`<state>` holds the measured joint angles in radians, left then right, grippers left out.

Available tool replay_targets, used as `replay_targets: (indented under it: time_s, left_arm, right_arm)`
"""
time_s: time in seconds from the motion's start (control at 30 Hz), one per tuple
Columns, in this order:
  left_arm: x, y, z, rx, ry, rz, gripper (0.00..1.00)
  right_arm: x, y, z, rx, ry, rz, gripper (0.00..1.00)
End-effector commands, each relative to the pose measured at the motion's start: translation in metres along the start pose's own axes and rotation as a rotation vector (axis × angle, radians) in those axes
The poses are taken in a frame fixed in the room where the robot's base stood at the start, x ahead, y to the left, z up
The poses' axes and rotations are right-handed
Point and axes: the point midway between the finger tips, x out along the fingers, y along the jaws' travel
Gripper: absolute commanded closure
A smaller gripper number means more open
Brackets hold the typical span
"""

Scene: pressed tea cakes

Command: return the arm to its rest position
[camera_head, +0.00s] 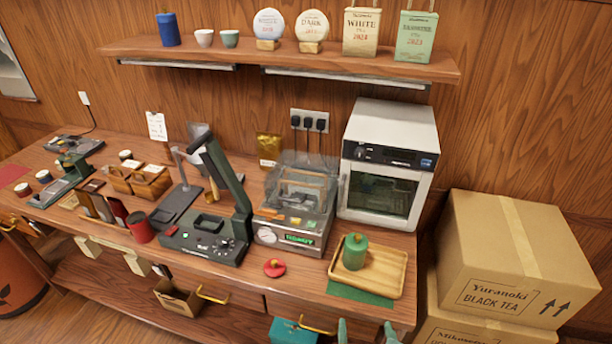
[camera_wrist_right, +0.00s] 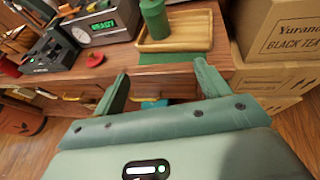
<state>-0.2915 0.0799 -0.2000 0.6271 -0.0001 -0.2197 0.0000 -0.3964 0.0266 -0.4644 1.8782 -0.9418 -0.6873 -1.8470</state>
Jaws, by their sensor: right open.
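My right gripper (camera_head: 366,333) shows at the bottom edge of the head view, in front of the table's front edge. Its two green fingers are apart. In the right wrist view the gripper (camera_wrist_right: 160,88) is open, with nothing between its fingers. The fingers are below and in front of the wooden tray (camera_head: 394,258), which holds a green canister (camera_head: 355,251). The tray (camera_wrist_right: 190,42) and canister (camera_wrist_right: 155,18) also show in the wrist view, apart from the fingers. I cannot make out my left gripper in either view.
Stacked cardboard boxes (camera_head: 512,262) stand right of the table. A white oven-like machine (camera_head: 388,160) is behind the tray. A device with a green display (camera_head: 298,215) and a red lid-like piece (camera_head: 274,268) are to its left. A teal box (camera_head: 292,331) is below the table's front.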

Motion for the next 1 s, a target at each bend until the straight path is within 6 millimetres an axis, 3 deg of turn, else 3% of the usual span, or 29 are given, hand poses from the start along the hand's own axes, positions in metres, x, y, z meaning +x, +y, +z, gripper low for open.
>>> replay_targets:
  time_s: [0.27, 0.37, 0.47, 0.67, 0.77, 0.87, 0.9, 1.0]
  left_arm:
    - [-0.001, 0.002, 0.008, 0.0, -0.013, 0.003, 0.64]
    - [0.0, 0.001, 0.004, 0.0, -0.006, 0.001, 0.64]
    - [0.0, 0.001, 0.004, 0.0, -0.007, 0.001, 0.64]
    - [0.004, 0.003, 0.013, 0.0, -0.02, 0.005, 0.64]
    - [0.011, 0.004, 0.014, 0.0, -0.021, 0.005, 0.64]
    - [0.022, 0.004, 0.016, 0.0, -0.023, 0.005, 0.64]
    - [0.028, 0.005, 0.017, 0.0, -0.024, 0.006, 0.64]
    - [0.042, 0.006, 0.02, 0.0, -0.028, 0.007, 0.64]
  right_arm:
    - [0.0, 0.007, -0.006, 0.256, 0.021, 0.034, 0.25]
    - [0.001, 0.011, -0.022, 0.393, 0.064, 0.048, 0.25]
    - [0.003, 0.013, -0.05, 0.573, 0.137, 0.05, 0.25]
    - [0.002, 0.008, -0.14, 1.032, 0.345, -0.039, 0.25]
    - [-0.003, -0.005, -0.204, 1.312, 0.46, -0.166, 0.25]
    - [-0.018, -0.029, -0.284, 1.652, 0.556, -0.393, 0.25]
    - [-0.027, -0.042, -0.319, 1.792, 0.575, -0.514, 0.25]
    - [-0.057, -0.079, -0.397, 2.102, 0.549, -0.841, 0.25]
